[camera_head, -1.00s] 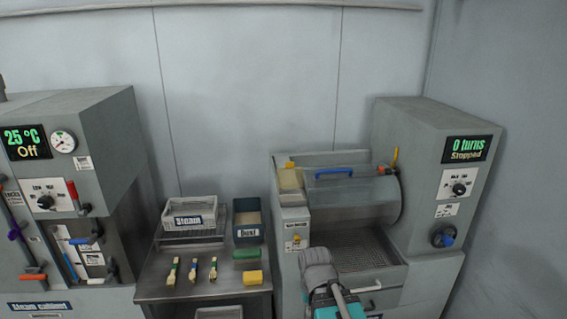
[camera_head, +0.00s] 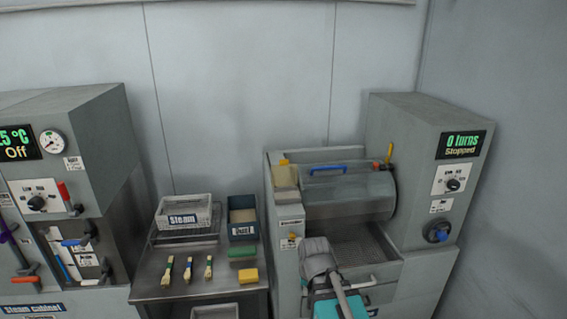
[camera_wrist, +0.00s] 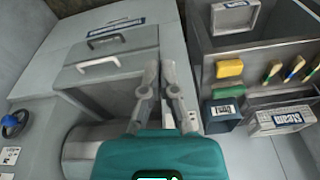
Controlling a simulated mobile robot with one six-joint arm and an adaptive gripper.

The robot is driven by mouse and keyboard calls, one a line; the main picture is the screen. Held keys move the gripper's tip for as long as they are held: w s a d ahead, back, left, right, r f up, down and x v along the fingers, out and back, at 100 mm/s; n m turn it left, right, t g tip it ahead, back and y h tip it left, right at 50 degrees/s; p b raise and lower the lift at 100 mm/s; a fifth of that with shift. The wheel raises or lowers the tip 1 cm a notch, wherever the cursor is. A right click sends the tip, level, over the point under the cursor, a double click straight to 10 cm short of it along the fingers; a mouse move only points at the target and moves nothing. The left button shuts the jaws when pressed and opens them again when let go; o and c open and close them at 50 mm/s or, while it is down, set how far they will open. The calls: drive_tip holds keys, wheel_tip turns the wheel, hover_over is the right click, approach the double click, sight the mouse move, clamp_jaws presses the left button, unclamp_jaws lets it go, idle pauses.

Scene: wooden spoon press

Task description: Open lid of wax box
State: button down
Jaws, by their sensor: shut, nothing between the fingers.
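My gripper (camera_wrist: 158,75) is shut and empty in the wrist view, its two grey fingers close together above the drum machine's side edge. In the head view, my grey wrist and teal gripper body cover part of the machine's front left; the fingertips cannot be made out there. No label clearly reads wax box. A small cream box-like part with a yellow knob (camera_head: 286,175) sits at the top left of the drum machine, beyond my arm and apart from it; it looks like the wax box with its lid down, but I cannot be sure.
The drum (camera_head: 348,192) has a blue handle, with a mesh tray (camera_head: 358,248) below. A metal table (camera_head: 165,292) at left holds a Steam basket (camera_head: 184,212), a Dust bin (camera_head: 243,220), a yellow block (camera_head: 248,276), a green block (camera_head: 242,251) and several brushes. The steam cabinet (camera_head: 75,130) stands far left.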

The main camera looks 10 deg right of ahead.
sight(284, 160)
drive_tip(key=w+r+m+t+p, duration=0.1)
drive_tip(key=w+r+m+t, duration=0.3)
drive_tip(key=w, duration=0.4)
drive_tip(key=w+r+m+t+p, duration=0.1)
drive_tip(key=w+r+m+t, duration=0.25)
drive_tip(key=w, duration=0.45)
drive_tip(key=w+r+m+t+p, duration=0.2)
drive_tip(key=w+r+m+t, duration=0.6)
drive_tip(key=w+r, duration=0.3)
drive_tip(key=shift+r+m, duration=0.35)
drive_tip(key=shift+r, duration=1.65)
drive_tip(key=shift+w, duration=0.3)
drive_tip(key=w, duration=1.3)
drive_tip(key=shift+w+f, duration=0.35)
